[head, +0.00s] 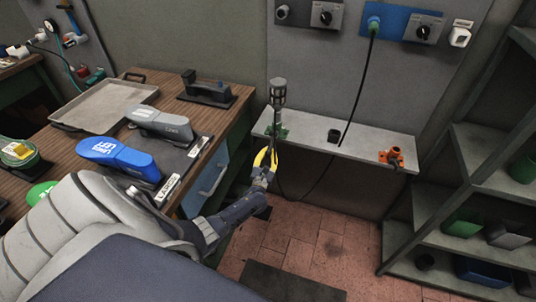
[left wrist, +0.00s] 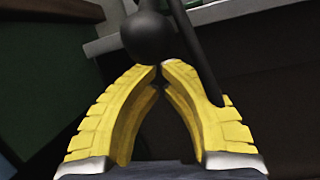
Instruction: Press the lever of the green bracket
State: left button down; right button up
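The green bracket (head: 280,131) is fixed at the left front part of the grey shelf, partly hidden behind a dark rod. My left gripper (head: 267,153), with yellow fingers, is just below and in front of it. In the left wrist view, the left gripper's (left wrist: 160,67) fingertips meet with nothing seen between them. A dark round knob (left wrist: 148,38), which looks like the lever's end, lies right at the fingertips in that view; I cannot tell whether they touch. My right gripper is not in view.
An orange bracket (head: 391,157) is at the shelf's right end, and a black cup (head: 334,135) stands between. A grey cylinder (head: 278,92) rises above the green bracket. A black cable (head: 357,90) hangs over the grey shelf (head: 365,147). The wooden bench (head: 222,130) is left.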

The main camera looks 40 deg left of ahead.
aim_at(270, 151)
pick_arm(q)
jog(key=shift+s+d+r, duration=0.35)
jog(key=shift+s+r, duration=0.1)
jog(key=shift+r, duration=0.3)
jog(key=shift+s+d+r, duration=0.3)
jog(key=shift+s+r, duration=0.1)
jog(key=shift+r, duration=0.3)
jog(key=shift+d, duration=0.15)
